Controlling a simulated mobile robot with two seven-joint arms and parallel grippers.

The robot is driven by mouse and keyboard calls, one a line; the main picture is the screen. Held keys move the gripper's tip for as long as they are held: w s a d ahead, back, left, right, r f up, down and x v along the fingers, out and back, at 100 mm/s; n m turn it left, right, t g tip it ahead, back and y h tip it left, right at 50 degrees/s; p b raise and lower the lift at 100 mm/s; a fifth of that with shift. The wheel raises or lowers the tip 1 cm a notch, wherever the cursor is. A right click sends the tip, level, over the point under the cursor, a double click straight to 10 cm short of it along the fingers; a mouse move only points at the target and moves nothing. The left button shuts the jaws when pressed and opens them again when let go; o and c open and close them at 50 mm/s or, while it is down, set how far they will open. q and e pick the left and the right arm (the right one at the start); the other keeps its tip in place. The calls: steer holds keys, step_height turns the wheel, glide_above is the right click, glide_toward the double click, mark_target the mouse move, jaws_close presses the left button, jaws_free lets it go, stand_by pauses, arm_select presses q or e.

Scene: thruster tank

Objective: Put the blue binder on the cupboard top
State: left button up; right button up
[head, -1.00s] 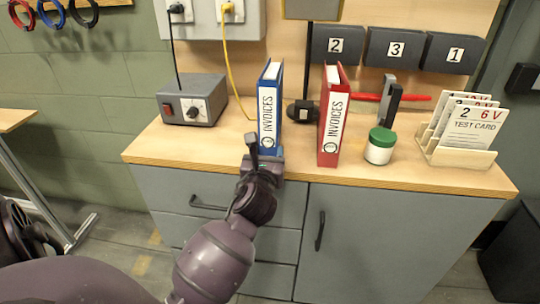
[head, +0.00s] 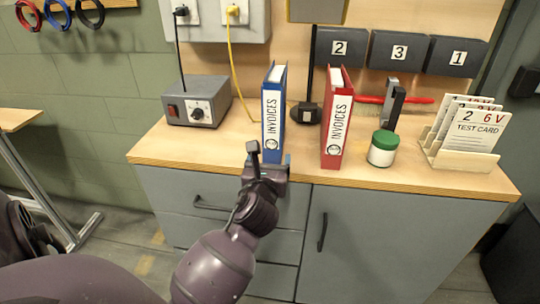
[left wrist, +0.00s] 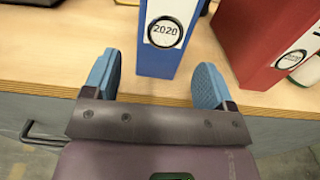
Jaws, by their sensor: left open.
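My left gripper (head: 269,160) is at the front edge, just in front of the binder's lower spine. In the left wrist view its two blue fingers (left wrist: 156,82) are open, one to each side of the blue binder (left wrist: 168,55). Nothing is held; the fingertips look short of the binder or only level with its front. My right gripper is not in view.
A red binder (head: 337,118) stands close to the right of the blue one. A white jar with green lid (head: 383,148), a card holder (head: 462,157) and a grey power box (head: 198,104) also stand on the top. Bare wood shows left of the blue binder.

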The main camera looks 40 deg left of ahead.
arm_select(q)
steer(key=v, duration=1)
steer(key=s+d+f+n+g+h, duration=0.2)
steer(key=s+f+n+h, duration=0.3)
steer(key=s+f+n, duration=0.4)
steer(key=s+d+f+n+g+h, duration=0.2)
steer(key=s+f+n, duration=0.8)
steer(key=n, duration=0.9)
step_height(320, 180, down, 4)
steer(key=g+h, duration=0.1)
steer(key=h, duration=0.1)
steer(key=shift+d+h+p, duration=0.2)
steer(key=shift+h+p, duration=0.2)
steer(key=shift+s+r, duration=0.1)
steer(key=shift+r, duration=0.05)
